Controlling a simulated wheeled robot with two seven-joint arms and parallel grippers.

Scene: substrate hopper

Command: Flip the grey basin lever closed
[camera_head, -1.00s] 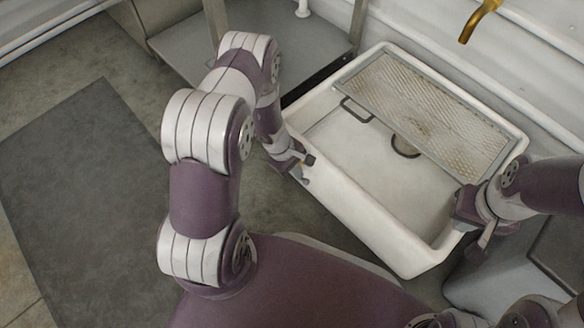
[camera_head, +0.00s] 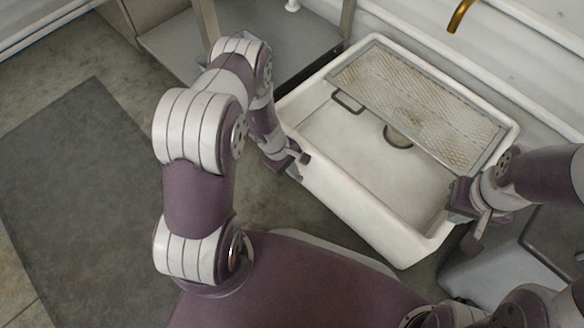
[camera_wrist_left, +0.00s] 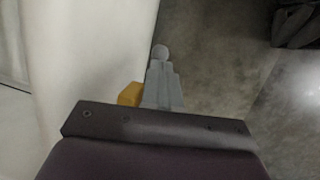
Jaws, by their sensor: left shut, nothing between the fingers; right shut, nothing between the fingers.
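The white basin (camera_head: 335,190) stands right of centre in the head view. My left gripper (camera_head: 301,160) is shut at the basin's near left outer wall. In the left wrist view its grey fingers (camera_wrist_left: 163,88) are together. A small grey rounded knob (camera_wrist_left: 160,51), perhaps the end of the lever, shows just beyond the fingertips; I cannot tell whether they touch. An orange block (camera_wrist_left: 130,94) sits left of the fingers, against the basin wall. The rest of the lever is hidden. My right gripper (camera_head: 477,238) is shut and empty by the basin's right corner.
A perforated tray (camera_head: 420,100) covers the basin's far side. A brass spout (camera_head: 459,15) hangs behind it. A grey table (camera_head: 180,45) stands at the back left, and a grey bin (camera_head: 500,265) at the lower right. A dark mat (camera_head: 75,190) lies on open floor at left.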

